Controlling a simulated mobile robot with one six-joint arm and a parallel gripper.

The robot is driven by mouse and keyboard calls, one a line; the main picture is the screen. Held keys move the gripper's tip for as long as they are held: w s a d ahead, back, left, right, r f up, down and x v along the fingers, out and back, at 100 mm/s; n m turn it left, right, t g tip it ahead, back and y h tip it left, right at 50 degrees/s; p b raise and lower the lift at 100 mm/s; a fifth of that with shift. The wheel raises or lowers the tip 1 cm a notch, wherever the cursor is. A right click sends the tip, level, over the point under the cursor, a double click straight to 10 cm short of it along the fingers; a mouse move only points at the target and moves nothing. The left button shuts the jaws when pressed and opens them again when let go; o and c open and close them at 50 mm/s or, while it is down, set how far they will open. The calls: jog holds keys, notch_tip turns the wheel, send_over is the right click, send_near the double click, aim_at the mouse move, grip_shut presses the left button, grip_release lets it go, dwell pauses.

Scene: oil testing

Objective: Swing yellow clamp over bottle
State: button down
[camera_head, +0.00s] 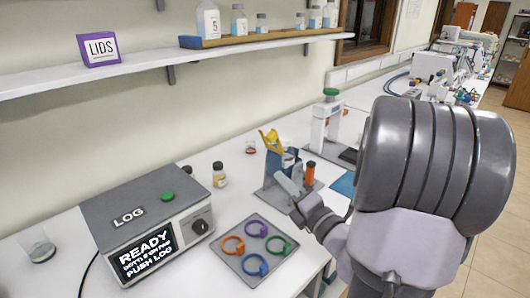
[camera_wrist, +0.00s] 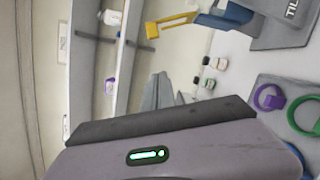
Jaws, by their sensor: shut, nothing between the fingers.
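The yellow clamp (camera_head: 271,140) is raised at the top of a blue stand (camera_head: 280,163) on a grey base. In the wrist view the yellow clamp (camera_wrist: 168,23) sticks out from the end of the blue arm (camera_wrist: 226,17). A pale bottle-like shape (camera_head: 289,159) shows at the stand, partly hidden; I cannot tell if it sits in it. My gripper (camera_head: 289,184) is shut and empty, in front of the stand. Its fingers (camera_wrist: 160,90) are apart from the clamp in the wrist view.
The LOG box (camera_head: 150,222) stands at front left. A grey mat (camera_head: 236,265) with several coloured rings lies in front of the stand. An orange cylinder (camera_head: 310,173) stands right of the stand. A shelf (camera_head: 140,75) runs above the bench.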

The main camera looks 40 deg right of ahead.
jog(key=w+d+r, duration=0.1)
jog(key=w+d, duration=0.1)
jog(key=w, duration=0.3)
jog(key=w+d+r+p, duration=0.1)
jog(key=w+d, duration=0.1)
jog(key=w, duration=0.3)
jog(key=shift+d+r, duration=0.35)
jog(key=shift+d, duration=0.05)
jog(key=shift+r+p, duration=0.1)
jog(key=shift+p, duration=0.2)
